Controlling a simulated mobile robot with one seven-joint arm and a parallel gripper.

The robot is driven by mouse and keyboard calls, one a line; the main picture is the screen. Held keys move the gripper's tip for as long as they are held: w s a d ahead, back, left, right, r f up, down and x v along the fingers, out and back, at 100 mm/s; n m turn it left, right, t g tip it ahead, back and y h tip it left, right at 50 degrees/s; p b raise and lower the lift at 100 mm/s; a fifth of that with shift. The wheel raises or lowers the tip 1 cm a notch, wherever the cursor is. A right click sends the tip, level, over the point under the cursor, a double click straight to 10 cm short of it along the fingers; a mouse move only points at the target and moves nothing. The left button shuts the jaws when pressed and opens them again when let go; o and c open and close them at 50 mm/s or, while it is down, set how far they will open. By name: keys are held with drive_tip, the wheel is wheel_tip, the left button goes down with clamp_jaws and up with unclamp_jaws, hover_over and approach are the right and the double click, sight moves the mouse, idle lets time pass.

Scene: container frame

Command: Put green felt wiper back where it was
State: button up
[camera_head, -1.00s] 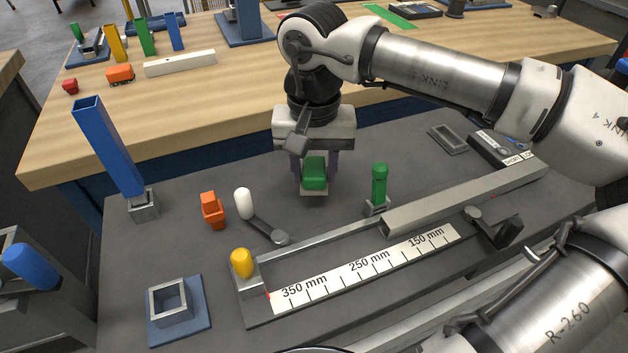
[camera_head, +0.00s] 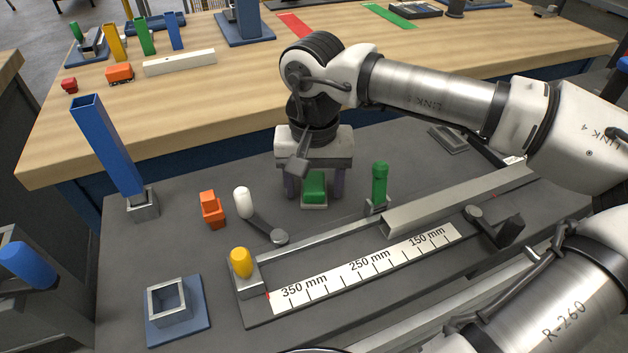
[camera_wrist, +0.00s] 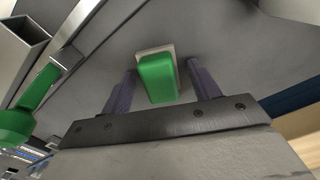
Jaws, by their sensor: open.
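The green felt wiper (camera_head: 314,187) is a green block on a pale flat base. It appears to rest upright on the dark grey bench top, behind the ruler fixture. My gripper (camera_head: 314,192) points down over it, with one dark finger on each side. In the wrist view the wiper (camera_wrist: 158,80) is between the fingers of my gripper (camera_wrist: 161,72), with a gap visible on both sides. The jaws are open and not clamped on it.
A green-topped post (camera_head: 380,184) stands close to the right. A white-knobbed lever (camera_head: 243,203) and an orange block (camera_head: 212,209) are at the left. The ruler fixture (camera_head: 365,268) with its yellow knob (camera_head: 241,262) lies in front. A blue-based square holder (camera_head: 178,312) is front left.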

sight(314, 182)
drive_tip(key=shift+r, duration=0.1)
wheel_tip(314, 182, up, 12)
idle(0.5)
